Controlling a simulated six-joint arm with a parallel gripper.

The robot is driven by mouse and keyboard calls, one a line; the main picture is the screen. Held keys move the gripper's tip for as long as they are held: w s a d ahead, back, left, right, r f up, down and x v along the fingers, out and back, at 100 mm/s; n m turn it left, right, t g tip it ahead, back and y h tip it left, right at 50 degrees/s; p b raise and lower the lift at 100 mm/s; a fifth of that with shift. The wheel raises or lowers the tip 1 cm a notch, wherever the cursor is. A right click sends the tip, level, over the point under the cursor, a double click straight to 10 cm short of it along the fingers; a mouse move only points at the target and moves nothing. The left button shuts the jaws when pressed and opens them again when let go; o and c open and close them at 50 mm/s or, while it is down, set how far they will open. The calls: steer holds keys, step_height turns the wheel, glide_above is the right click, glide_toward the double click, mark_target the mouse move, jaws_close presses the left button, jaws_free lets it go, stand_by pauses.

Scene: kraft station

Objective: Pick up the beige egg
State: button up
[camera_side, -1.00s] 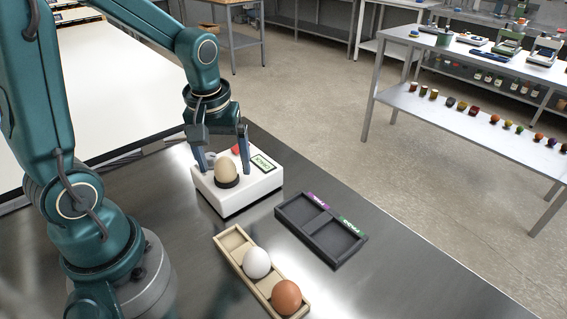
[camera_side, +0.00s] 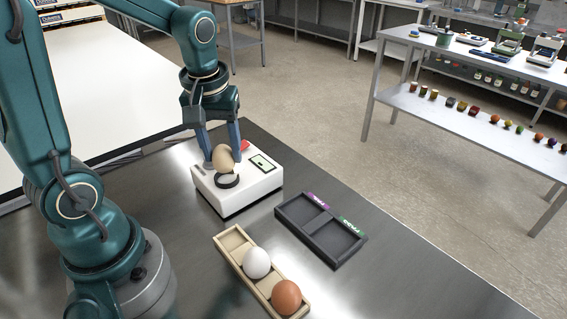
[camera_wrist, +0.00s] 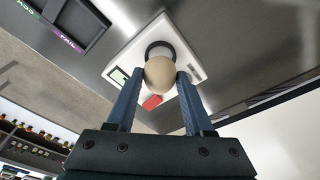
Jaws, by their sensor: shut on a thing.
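The beige egg (camera_side: 223,158) is between the two blue fingers of my gripper (camera_side: 222,160), which is shut on it. The egg is tilted and held a little above the black ring (camera_side: 227,180) of the white device (camera_side: 240,196). In the wrist view the egg (camera_wrist: 160,75) sits between the fingertips of my gripper (camera_wrist: 159,80), in front of the dark ring (camera_wrist: 161,46). The device has a red part and a small display, which looks blank or unreadable in the side view.
A wooden tray (camera_side: 232,240) holds a white egg (camera_side: 256,263) and a brown egg (camera_side: 286,297), with its far compartment empty. A dark two-compartment tray (camera_side: 301,210) with purple and green labels is empty. Bare metal table (camera_side: 400,270) lies at the right.

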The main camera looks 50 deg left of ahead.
steer(key=shift+r, duration=0.85)
steer(key=s+a+r, duration=0.7)
steer(key=a, duration=0.2)
steer(key=w+d+f+m+h, duration=0.2)
steer(key=w+d+m, duration=0.2)
steer(key=w+m, duration=1)
steer(key=w+d+f+m+g+h, duration=0.1)
steer(key=d+f+m, duration=0.3)
steer(key=d+m, duration=0.35)
steer(key=w+d+f+m, duration=0.1)
steer(key=d+f+m, duration=0.4)
steer(key=d, duration=0.4)
steer(key=shift+s+d+f+m, duration=0.1)
steer(key=shift+f+m, duration=0.15)
steer(key=shift+f, duration=1.65)
steer(key=shift+f, duration=0.75)
